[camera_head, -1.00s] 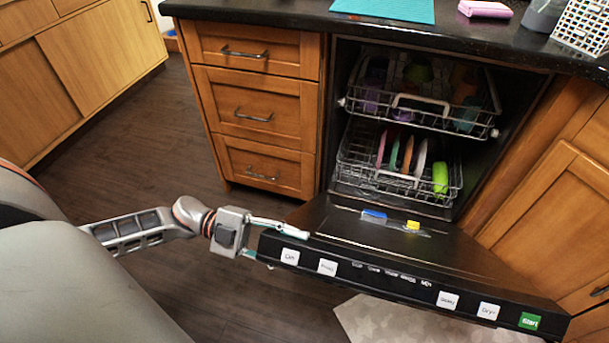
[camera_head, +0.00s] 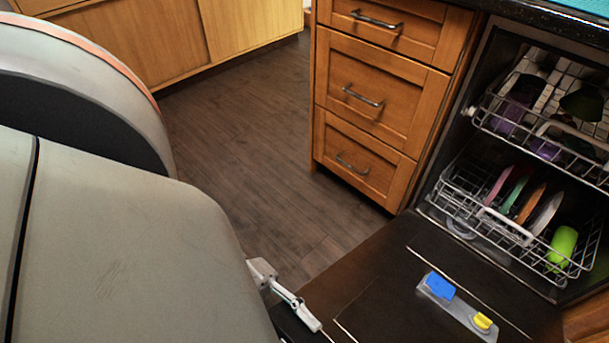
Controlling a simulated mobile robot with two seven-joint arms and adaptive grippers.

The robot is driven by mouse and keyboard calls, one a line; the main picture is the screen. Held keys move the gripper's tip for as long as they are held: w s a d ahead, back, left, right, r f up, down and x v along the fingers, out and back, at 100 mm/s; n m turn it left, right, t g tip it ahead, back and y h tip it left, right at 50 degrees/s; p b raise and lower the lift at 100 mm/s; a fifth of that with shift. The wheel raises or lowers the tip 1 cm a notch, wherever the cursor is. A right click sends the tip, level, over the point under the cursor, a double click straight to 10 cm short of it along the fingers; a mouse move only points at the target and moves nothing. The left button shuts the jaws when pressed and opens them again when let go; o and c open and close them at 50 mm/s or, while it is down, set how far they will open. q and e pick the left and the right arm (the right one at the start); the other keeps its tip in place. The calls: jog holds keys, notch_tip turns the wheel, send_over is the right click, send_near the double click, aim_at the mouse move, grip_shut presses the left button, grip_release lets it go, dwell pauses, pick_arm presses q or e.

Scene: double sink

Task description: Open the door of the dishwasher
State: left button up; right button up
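The dishwasher door (camera_head: 390,265) is folded down, its dark inner face turned up. It appears to lie about flat or slightly tilted. A blue and yellow detergent dispenser (camera_head: 455,305) shows on it. My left gripper (camera_head: 300,312) is at the door's left side near its outer end, with a pale finger lying over the edge. The rest of this gripper is hidden behind my arm, so its opening is not clear. The control panel is out of view. My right gripper is not in view.
Inside the dishwasher, the upper rack (camera_head: 545,135) and lower rack (camera_head: 505,228) hold dishes and look pushed in. Wooden drawers (camera_head: 365,100) stand to the left. The wooden floor (camera_head: 240,130) left of the door is clear. My large grey arm fills the left.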

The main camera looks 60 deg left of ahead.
pick_arm(q)
jog(key=shift+s+f, duration=0.1)
jog(key=shift+f, duration=0.05)
jog(key=o, duration=1.3)
jog(key=shift+a, duration=0.1)
jog(key=shift+o, duration=0.2)
jog(key=v, duration=1.2)
